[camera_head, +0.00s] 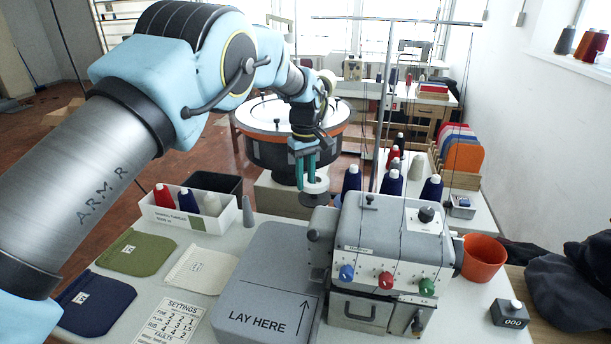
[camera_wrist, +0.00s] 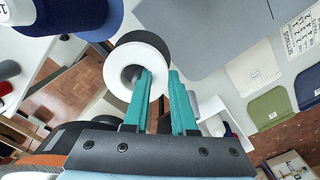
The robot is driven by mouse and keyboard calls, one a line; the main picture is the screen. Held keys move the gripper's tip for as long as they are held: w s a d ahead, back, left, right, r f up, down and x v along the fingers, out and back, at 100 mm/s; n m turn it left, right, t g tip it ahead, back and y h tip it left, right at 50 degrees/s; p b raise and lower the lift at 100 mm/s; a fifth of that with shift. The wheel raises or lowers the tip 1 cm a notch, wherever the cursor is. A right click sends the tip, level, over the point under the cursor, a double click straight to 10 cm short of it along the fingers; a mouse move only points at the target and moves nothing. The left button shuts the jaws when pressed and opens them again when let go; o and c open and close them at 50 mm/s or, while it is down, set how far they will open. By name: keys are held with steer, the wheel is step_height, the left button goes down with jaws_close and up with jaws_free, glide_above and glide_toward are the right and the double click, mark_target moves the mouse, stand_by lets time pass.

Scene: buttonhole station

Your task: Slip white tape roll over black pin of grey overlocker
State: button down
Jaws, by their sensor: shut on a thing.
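The white tape roll (camera_head: 316,186) is a short ring with a hole through it, held in the air left of and behind the overlocker. My gripper (camera_head: 307,168) points down with its teal fingers shut on the roll. In the wrist view the roll (camera_wrist: 115,72) shows a white face and dark side; the fingertips (camera_wrist: 160,76) are at its edge, one over the face near the hole. The grey overlocker (camera_head: 400,232) stands on the table at right. A small dark upright pin (camera_head: 369,201) is on its top toward the left; a black knob (camera_head: 427,213) stands further right.
A grey "LAY HERE" pad (camera_head: 262,290) lies left of the overlocker. Several thread cones stand behind it, and thin thread-stand poles (camera_head: 383,110) rise there. An orange bin (camera_head: 484,258) stands right. A white box of cones (camera_head: 180,219) and a grey cone (camera_head: 248,211) are at left.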

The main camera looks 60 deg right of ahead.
steer(key=shift+f+b, duration=0.65)
steer(key=shift+f, duration=1)
steer(key=c, duration=0.6)
jaws_free()
steer(key=shift+c, duration=0.2)
steer(key=shift+s, duration=0.1)
steer(key=shift+d+r, duration=0.1)
steer(key=shift+r, duration=0.2)
step_height(320, 180, up, 9)
steer(key=b, duration=0.3)
steer(key=shift+r+b, duration=0.35)
steer(key=shift+r, duration=0.3)
steer(key=shift+a, duration=0.2)
